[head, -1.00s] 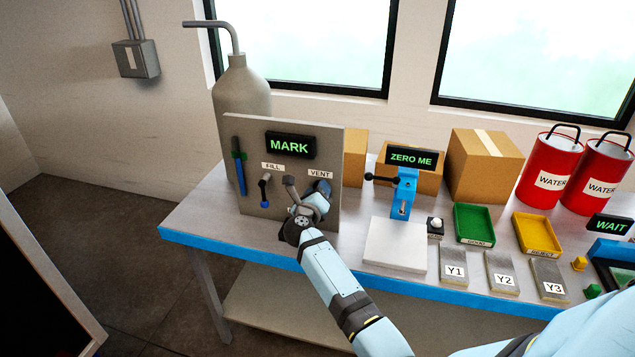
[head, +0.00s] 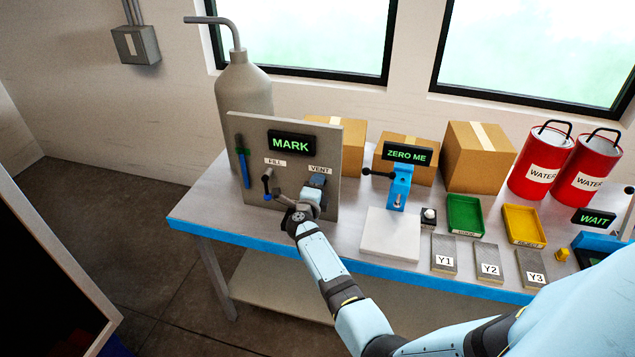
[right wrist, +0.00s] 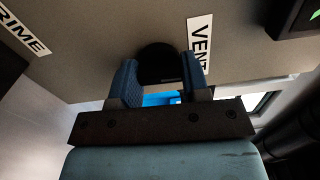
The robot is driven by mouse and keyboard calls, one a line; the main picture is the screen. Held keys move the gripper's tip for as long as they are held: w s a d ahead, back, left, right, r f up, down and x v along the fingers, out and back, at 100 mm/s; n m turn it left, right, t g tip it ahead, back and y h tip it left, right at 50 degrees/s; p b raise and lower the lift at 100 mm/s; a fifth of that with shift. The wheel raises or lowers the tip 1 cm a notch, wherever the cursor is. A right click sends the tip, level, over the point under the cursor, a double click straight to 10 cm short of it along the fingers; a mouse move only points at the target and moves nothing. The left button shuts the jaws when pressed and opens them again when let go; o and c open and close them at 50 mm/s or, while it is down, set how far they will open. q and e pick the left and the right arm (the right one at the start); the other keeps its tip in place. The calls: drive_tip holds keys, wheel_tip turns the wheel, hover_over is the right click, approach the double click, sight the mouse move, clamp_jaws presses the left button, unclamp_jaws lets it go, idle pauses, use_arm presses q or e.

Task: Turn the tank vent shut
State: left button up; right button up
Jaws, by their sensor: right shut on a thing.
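The grey upright panel (head: 320,140) carries a VENT label (head: 319,169) on its right side. My right gripper (head: 317,186) is at the panel just below that label and hides the vent handle in the head view. In the right wrist view my right gripper (right wrist: 162,84) has its two blue fingers on either side of a dark rounded vent handle (right wrist: 157,60), shut on it. The VENT label (right wrist: 200,43) is beside it there. The handle's exact angle is hard to tell. The grey tank (head: 243,90) stands behind the panel. My left gripper is not in view.
A lit MARK display (head: 291,142) is above. A blue stand (head: 399,188) with a black lever and a white plate (head: 391,233) are to the right.

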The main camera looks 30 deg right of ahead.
drive_tip(key=shift+n, duration=0.4)
drive_tip(key=o, duration=0.9)
drive_tip(key=shift+a, duration=0.1)
